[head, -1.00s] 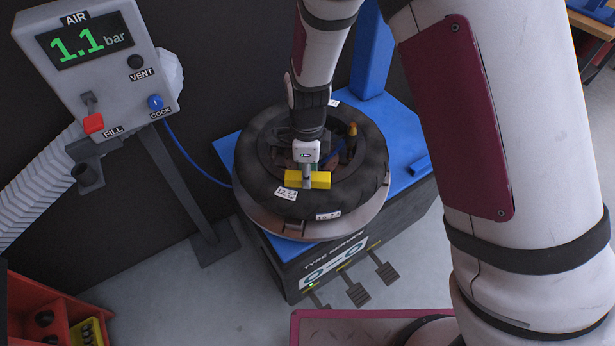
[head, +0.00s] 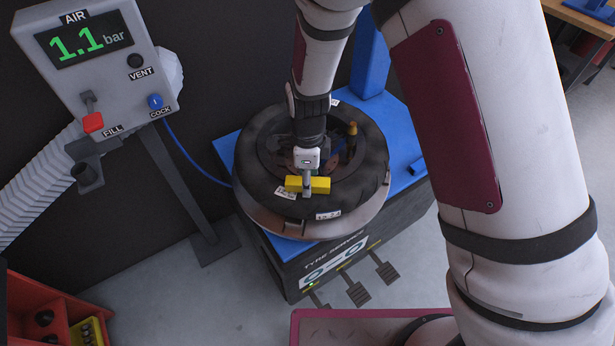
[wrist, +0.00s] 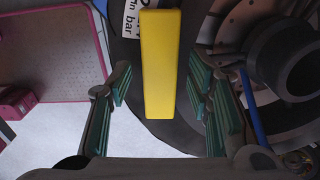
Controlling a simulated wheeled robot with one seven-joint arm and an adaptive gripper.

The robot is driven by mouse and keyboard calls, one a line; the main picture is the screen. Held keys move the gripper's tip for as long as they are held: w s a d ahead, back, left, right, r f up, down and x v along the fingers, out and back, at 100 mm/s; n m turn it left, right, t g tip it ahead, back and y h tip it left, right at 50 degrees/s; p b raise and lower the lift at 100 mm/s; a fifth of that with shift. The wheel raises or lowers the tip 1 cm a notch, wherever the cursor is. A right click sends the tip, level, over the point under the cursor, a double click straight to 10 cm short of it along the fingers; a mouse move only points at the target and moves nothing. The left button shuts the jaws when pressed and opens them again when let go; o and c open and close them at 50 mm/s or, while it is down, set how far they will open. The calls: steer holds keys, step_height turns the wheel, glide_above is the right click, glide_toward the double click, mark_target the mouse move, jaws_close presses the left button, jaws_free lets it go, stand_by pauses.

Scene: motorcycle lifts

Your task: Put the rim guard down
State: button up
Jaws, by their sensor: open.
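The rim guard, a yellow block (head: 320,185), shows over the near side of the black tyre (head: 375,170). It also shows in the wrist view (wrist: 160,60) as a long yellow bar between the fingers. My gripper (head: 307,184) is over the tyre's near sidewall, with the rim guard at its tip. In the wrist view my gripper (wrist: 160,82) is open, with a gap between the green-padded fingers and the bar on both sides. I cannot tell whether the bar rests on the tyre.
The wheel lies flat on a tyre machine with a blue top (head: 225,150) and pedals (head: 358,293). An air post (head: 100,75) reading 1.1 bar stands at left, its blue hose running to the machine. A red bin (head: 45,310) is at lower left.

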step_height(320, 180, up, 12)
steer(key=shift+p, duration=0.45)
steer(key=s+d+r+n+t+y, duration=0.1)
steer(key=s+d+r+n, duration=0.35)
steer(key=r, duration=0.25)
steer(key=s+d+r+n, duration=0.35)
steer(key=d+r, duration=0.25)
steer(key=r, duration=0.2)
steer(key=s+d+r+n+t, duration=0.1)
steer(key=s+d+r+n, duration=0.1)
steer(key=s+d+n, duration=0.3)
steer(key=s+d+r+n+t+h, duration=0.1)
steer(key=s+d+r+n+t, duration=0.1)
steer(key=s, duration=0.7)
steer(key=d+r+n, duration=0.1)
steer(key=d+n, duration=0.1)
steer(key=n, duration=0.1)
steer(key=shift+s+d+n, duration=0.2)
steer(key=shift+d+n, duration=0.1)
steer(key=shift+d, duration=0.1)
